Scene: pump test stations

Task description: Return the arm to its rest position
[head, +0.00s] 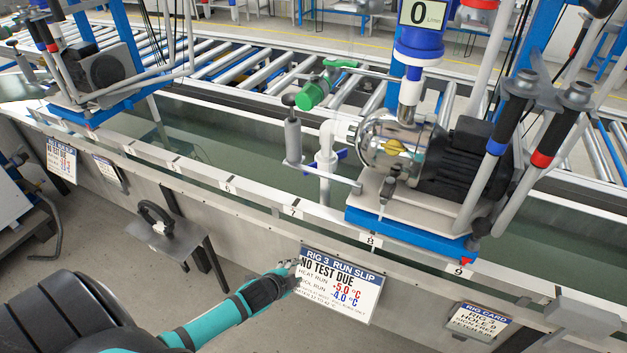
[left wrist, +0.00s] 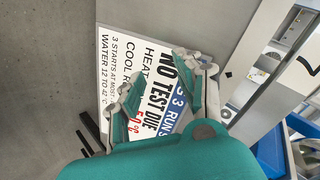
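My left arm, teal and black, reaches in from the bottom left of the head view. Its gripper (head: 287,272) is at the left edge of the Rig 3 run slip (head: 340,287), a white card with a blue header on the front of the trough. In the left wrist view the two grey and teal fingers (left wrist: 158,78) are apart, with the slip (left wrist: 150,62) showing between them. Nothing is seen held. I cannot tell whether the fingers touch the slip. My right gripper is not in view.
A pump (head: 400,145) on a blue-edged base stands above the trough. A rig card (head: 478,322) hangs at lower right. A small grey stand (head: 165,236) is left of my arm. Open floor (head: 95,225) lies around the stand. A roller conveyor (head: 270,85) runs behind.

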